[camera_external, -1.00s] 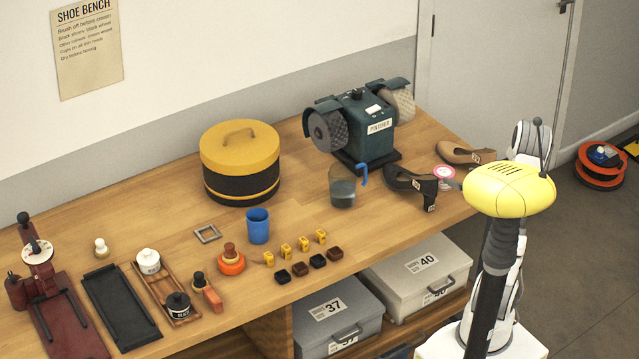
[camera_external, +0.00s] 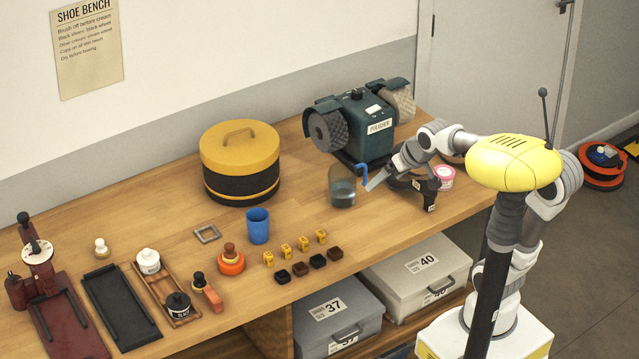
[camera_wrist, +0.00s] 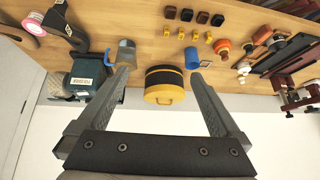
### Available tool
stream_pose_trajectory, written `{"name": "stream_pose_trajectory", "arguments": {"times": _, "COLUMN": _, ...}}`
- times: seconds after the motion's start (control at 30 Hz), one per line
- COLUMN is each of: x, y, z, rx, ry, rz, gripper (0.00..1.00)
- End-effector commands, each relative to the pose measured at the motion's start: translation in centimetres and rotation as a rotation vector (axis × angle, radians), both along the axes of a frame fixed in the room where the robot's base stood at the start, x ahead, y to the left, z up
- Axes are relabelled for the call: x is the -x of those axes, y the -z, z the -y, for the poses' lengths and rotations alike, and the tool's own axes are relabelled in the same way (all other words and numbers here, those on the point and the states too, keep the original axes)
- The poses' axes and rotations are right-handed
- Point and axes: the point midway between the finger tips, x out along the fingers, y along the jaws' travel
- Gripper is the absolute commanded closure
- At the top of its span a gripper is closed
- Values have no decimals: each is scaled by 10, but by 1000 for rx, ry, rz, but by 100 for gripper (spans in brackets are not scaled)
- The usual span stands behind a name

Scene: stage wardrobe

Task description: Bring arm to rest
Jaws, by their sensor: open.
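My arm (camera_external: 440,137) reaches out to the left over the wooden bench (camera_external: 325,222). The yellow and black round box (camera_wrist: 164,84) shows beyond the gap, well away from the fingers.
The green polisher (camera_external: 357,125) stands behind my gripper. A dark shoe (camera_external: 418,186) and pink tin (camera_external: 445,176) lie beside it. A blue cup (camera_external: 257,226), yellow blocks (camera_external: 285,250) and dark blocks (camera_external: 300,269) are further left. Bare bench lies between box and jar.

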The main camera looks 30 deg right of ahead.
Motion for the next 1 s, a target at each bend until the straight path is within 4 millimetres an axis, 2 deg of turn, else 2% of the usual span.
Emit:
{"name": "stream_pose_trajectory", "arguments": {"times": 0.03, "x": 14, "y": -7, "z": -15, "rx": -23, "ry": -29, "rz": -15, "gripper": 0}}
{"name": "stream_pose_trajectory", "arguments": {"times": 0.13, "x": 41, "y": -13, "z": -38, "rx": -67, "ry": -77, "rz": -59, "gripper": 0}}
{"name": "stream_pose_trajectory", "arguments": {"times": 0.23, "x": 64, "y": -14, "z": -41, "rx": -81, "ry": -94, "rz": -89, "gripper": 0}}
{"name": "stream_pose_trajectory", "arguments": {"times": 0.5, "x": 102, "y": 8, "z": 23, "rx": 1, "ry": 9, "rz": -95, "gripper": 0}}
{"name": "stream_pose_trajectory", "arguments": {"times": 0.63, "x": 118, "y": 18, "z": 47, "rx": 39, "ry": 53, "rz": -100, "gripper": 0}}
{"name": "stream_pose_trajectory", "arguments": {"times": 0.77, "x": 126, "y": 23, "z": 58, "rx": 57, "ry": 73, "rz": -104, "gripper": 0}}
{"name": "stream_pose_trajectory", "arguments": {"times": 1.0, "x": 126, "y": 23, "z": 59, "rx": 58, "ry": 74, "rz": -104, "gripper": 0}}
